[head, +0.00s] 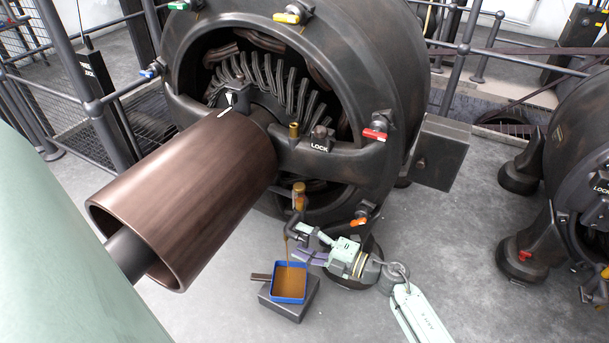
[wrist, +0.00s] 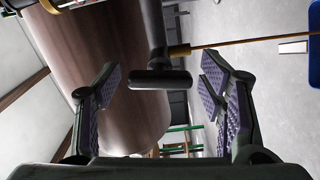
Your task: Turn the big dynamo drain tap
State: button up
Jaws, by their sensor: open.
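The big dynamo (head: 390,70) stands at the top middle of the head view. Its drain tap (head: 296,222) hangs low at the front, below a small amber glass cup. In the wrist view the tap's dark T-shaped handle (wrist: 160,79) lies across the space between my fingers, with a gap on each side. A thin brown stream (wrist: 250,41) runs from its brass spout into a blue tray (head: 275,297). My gripper (head: 309,246) is open and empty, close to the tap. Its fingers (wrist: 160,85) stand apart on either side of the handle.
The tray sits on a dark block (head: 286,312). Other coloured taps sit on the casing, including a red one (head: 375,134) and an orange one (head: 358,222). A copper-brown drum (head: 190,190) juts out at left. A second dynamo (head: 590,170) stands at right, with grey floor between.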

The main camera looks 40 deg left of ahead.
jog(key=v, duration=1.2)
